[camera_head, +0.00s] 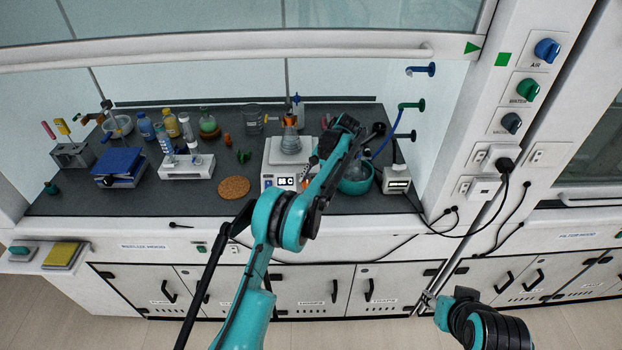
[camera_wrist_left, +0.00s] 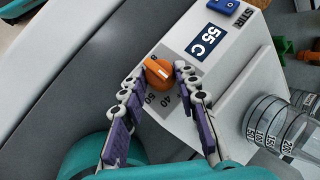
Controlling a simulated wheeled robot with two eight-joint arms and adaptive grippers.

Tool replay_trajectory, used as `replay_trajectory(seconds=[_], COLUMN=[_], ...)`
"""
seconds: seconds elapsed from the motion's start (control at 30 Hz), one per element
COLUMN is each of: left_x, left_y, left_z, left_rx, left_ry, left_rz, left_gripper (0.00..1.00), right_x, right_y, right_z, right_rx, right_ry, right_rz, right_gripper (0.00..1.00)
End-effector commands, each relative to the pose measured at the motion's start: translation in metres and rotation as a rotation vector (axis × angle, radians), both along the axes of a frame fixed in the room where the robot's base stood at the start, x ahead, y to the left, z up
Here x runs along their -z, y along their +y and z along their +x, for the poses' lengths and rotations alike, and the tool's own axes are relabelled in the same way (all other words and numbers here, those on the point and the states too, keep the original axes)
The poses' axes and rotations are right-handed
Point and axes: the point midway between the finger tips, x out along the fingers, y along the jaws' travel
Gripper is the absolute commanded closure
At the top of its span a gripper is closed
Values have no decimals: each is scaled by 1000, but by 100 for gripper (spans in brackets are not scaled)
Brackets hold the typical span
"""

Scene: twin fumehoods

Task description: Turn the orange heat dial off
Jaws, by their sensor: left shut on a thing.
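In the head view my left gripper (camera_head: 307,176) is at the right end of the hotplate's front, and the dial is hard to make out there.
A blue STIR control (camera_wrist_left: 223,6) is beyond the display. A glass beaker (camera_wrist_left: 285,125) shows close by in the wrist view. A teal bowl (camera_head: 356,180) is right of the hotplate, and a cork mat (camera_head: 234,188) is left.

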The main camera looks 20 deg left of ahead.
Motion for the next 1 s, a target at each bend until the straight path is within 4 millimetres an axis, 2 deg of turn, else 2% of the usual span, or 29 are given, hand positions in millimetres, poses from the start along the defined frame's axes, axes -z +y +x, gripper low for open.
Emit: replay_trajectory(seconds=[0.5, 0.53, 0.6, 1.0], left_x=[1, 1, 1, -5], left_y=[1, 1, 1, -2], left_z=[0, 0, 0, 1], left_rx=[-15, -15, -15, -14], left_ry=[-3, -3, -4, -4], left_rz=[-16, -16, -15, -14], left_gripper=[98, 67, 48, 48], right_x=[-1, -1, -1, -1], right_y=[0, 0, 0, 0], right_z=[0, 0, 0, 0], right_rx=[0, 0, 0, 0], right_ry=[0, 0, 0, 0], right_rz=[0, 0, 0, 0], right_gripper=[60, 60, 60, 60])
